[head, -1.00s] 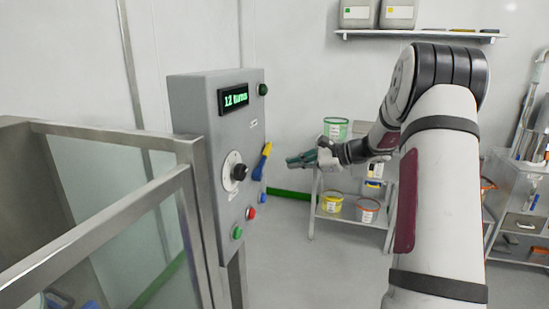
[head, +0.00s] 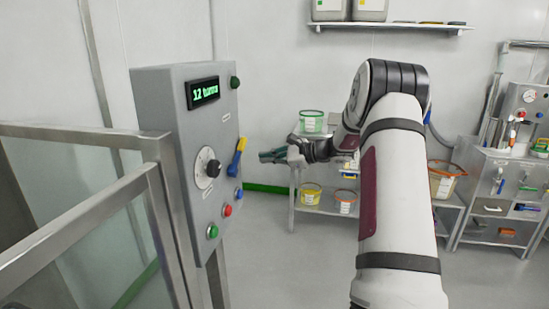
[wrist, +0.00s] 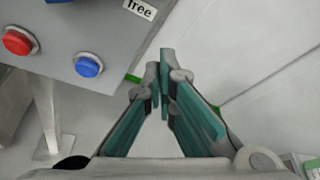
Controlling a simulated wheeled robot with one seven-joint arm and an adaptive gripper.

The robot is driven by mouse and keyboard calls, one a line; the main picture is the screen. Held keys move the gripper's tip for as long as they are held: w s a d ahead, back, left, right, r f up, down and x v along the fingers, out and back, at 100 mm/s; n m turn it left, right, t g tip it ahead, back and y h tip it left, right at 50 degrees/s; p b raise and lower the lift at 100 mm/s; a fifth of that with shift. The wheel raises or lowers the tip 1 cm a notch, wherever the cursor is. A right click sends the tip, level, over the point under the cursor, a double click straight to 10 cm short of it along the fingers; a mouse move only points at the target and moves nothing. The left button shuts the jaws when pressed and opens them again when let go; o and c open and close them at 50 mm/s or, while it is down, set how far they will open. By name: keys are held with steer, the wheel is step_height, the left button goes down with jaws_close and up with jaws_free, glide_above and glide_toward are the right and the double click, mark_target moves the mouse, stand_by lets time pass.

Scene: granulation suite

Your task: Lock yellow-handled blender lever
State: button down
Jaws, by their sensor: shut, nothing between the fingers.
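The yellow-handled lever (head: 238,156) is on the right part of the grey control panel's face. Its yellow end points up and slightly right, above a blue lower part. My gripper (head: 264,156) is to the right of the lever in the head view, apart from it. In the wrist view my gripper (wrist: 164,100) shows its teal fingers together at the tips, with nothing between them. A label reading "free" (wrist: 140,8) is on the panel at the top of the wrist view. The lever's handle is not clearly seen there.
The panel (head: 172,100) carries a "12 turns" display (head: 203,93), a black dial (head: 208,168), and red (head: 227,210), green (head: 212,231) and blue (head: 238,192) buttons. A metal-framed glass guard (head: 110,215) stands at left. A shelf cart with tubs (head: 311,196) is behind my arm.

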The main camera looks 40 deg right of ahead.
mark_target(238, 156)
steer(key=shift+w+a+r, duration=0.35)
steer(key=shift+w+a, duration=0.15)
steer(key=shift+a, duration=0.15)
steer(key=shift+w+a+r, duration=0.3)
steer(key=shift+w+a, duration=0.2)
steer(key=shift+a, duration=0.1)
steer(key=shift+w+a+r, duration=0.35)
steer(key=shift+w+a, duration=0.15)
steer(key=shift+a, duration=0.15)
steer(key=shift+r, duration=0.1)
